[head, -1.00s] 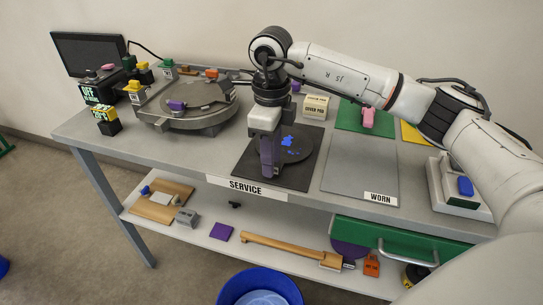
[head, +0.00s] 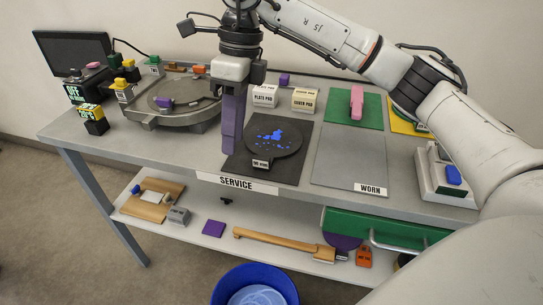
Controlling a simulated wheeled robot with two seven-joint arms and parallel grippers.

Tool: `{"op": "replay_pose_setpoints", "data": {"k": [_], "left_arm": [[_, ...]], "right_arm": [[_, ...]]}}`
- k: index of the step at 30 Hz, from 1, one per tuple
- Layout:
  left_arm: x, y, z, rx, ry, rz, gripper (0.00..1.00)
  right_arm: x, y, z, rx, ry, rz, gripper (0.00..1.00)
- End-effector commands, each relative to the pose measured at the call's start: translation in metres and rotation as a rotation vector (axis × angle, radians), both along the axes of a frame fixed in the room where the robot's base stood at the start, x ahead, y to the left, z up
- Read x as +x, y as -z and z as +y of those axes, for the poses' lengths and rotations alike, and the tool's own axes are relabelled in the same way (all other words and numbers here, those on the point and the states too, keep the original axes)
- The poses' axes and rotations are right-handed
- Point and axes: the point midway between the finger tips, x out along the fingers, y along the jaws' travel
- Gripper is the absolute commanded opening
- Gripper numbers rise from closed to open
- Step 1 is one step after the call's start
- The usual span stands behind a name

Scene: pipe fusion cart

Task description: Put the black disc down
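The black disc (head: 288,142) with blue smears on its top lies flat on the dark mat (head: 296,172) behind the SERVICE label. A small white-lettered tag (head: 261,163) shows at its front edge. My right gripper (head: 230,150), with long purple fingers pointing down, is just left of the disc, over the mat's left edge. I see no disc between the fingers, which overlap in this view, so their gap is hidden. My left gripper is not in view.
A round grey machine (head: 150,120) stands left on the table. Two labelled pad boxes (head: 305,99) stand behind the mat. The grey WORN mat (head: 350,155) to the right is bare. A green mat with a pink item (head: 357,106) lies behind it. A white device (head: 440,185) stands far right.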

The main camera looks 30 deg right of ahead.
Motion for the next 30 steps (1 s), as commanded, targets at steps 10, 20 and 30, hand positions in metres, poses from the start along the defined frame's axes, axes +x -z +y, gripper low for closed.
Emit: {"op": "replay_pose_setpoints", "data": {"k": [10, 20, 30], "left_arm": [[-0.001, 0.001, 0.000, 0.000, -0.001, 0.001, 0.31], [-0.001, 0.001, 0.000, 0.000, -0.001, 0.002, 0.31], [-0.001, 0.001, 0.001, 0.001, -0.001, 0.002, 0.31]], "right_arm": [[-0.080, 0.031, 0.233, 1.072, 0.118, 0.380, 0.30], [-0.020, 0.040, 0.212, 1.819, 1.093, 0.813, 0.30], [-0.083, 0.293, 0.078, -1.527, -2.388, -1.004, 0.30]]}}
